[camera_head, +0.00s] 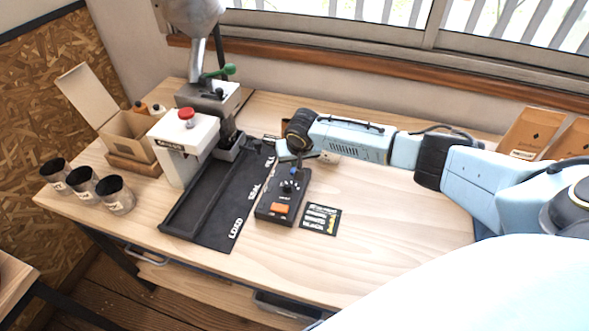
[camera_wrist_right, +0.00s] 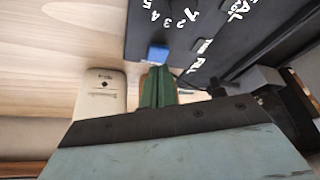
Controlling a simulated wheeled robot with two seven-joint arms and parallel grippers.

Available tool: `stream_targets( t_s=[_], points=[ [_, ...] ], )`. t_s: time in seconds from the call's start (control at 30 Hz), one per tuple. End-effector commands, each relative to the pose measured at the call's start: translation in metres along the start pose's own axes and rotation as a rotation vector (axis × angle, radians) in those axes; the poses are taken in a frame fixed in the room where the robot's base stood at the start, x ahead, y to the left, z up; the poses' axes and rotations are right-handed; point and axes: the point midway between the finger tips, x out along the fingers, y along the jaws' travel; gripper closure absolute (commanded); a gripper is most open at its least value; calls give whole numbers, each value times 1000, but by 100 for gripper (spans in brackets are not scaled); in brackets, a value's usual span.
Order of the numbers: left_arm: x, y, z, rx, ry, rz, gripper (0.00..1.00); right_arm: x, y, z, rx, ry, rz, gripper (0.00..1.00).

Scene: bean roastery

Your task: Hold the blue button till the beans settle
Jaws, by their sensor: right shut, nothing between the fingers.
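The black control box (camera_head: 268,211) stands on the table with an orange switch (camera_head: 280,208) at its front and a dial marked with numbers. The blue button (camera_head: 293,170) is at the box's far end, and it also shows in the right wrist view (camera_wrist_right: 158,53). My right gripper (camera_head: 299,160) is shut and empty, its fingertips (camera_wrist_right: 158,80) right at the button. I cannot tell whether they touch or press it. No loose beans are visible. My left gripper is out of view.
A black mat (camera_head: 207,215) lies left of the box, below a white machine with a red knob (camera_head: 187,114). A metal hopper spout (camera_head: 196,55) hangs behind. Several dark-topped jars (camera_head: 115,195) stand at left. A small card (camera_head: 321,219) lies right of the box. The table's right front is clear.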

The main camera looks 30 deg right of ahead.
Motion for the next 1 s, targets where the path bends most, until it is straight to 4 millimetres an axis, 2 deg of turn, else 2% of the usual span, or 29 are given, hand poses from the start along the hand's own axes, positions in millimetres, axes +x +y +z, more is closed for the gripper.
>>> stream_targets(
  t_s=[0.27, 1.0],
  points=[
    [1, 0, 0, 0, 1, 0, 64, 1, 0, 0, 0, 0, 0, 100],
    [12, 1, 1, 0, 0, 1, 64, 19, 0, 8, -1, 0, -1, 100]
  ],
)
